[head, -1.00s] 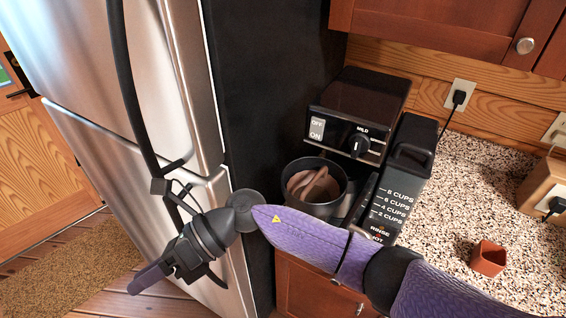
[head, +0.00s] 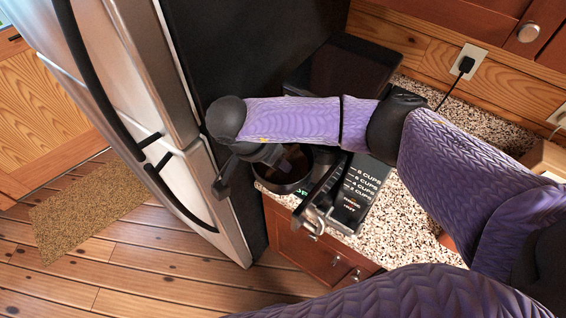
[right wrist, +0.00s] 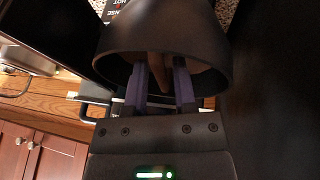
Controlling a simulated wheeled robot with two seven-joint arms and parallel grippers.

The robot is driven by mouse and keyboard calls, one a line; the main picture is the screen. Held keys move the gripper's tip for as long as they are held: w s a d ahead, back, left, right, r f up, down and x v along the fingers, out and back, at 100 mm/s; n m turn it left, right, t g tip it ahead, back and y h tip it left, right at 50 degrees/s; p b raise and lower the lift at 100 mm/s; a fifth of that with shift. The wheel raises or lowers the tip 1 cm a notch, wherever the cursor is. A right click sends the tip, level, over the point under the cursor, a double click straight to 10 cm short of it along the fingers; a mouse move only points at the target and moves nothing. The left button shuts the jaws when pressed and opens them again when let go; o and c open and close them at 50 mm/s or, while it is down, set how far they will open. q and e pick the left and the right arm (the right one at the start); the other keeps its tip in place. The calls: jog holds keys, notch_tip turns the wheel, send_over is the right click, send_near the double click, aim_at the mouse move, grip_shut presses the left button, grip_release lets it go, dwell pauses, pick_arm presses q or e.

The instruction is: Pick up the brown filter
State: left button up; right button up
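The brown filter (head: 298,156) sits inside a round black basket (head: 290,186) at the counter's front edge, in front of the coffee maker. My right arm covers part of it in the head view. My right gripper (head: 275,157) reaches down over the basket's rim from the left. In the right wrist view the two fingers (right wrist: 158,82) reach into the basket (right wrist: 112,42), apart, with a brown strip of the filter (right wrist: 157,68) between them. No clear finger contact with the filter shows. My left gripper is out of view.
The coffee maker (head: 345,68) stands behind my forearm. A black reservoir with cup markings (head: 362,192) is right of the basket. The refrigerator (head: 150,110) stands close on the left. Speckled counter (head: 410,230) is free at the front right.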

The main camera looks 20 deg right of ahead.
jog(key=shift+d+f, duration=0.15)
jog(key=shift+f, duration=0.25)
grip_shut()
dwell(1.1)
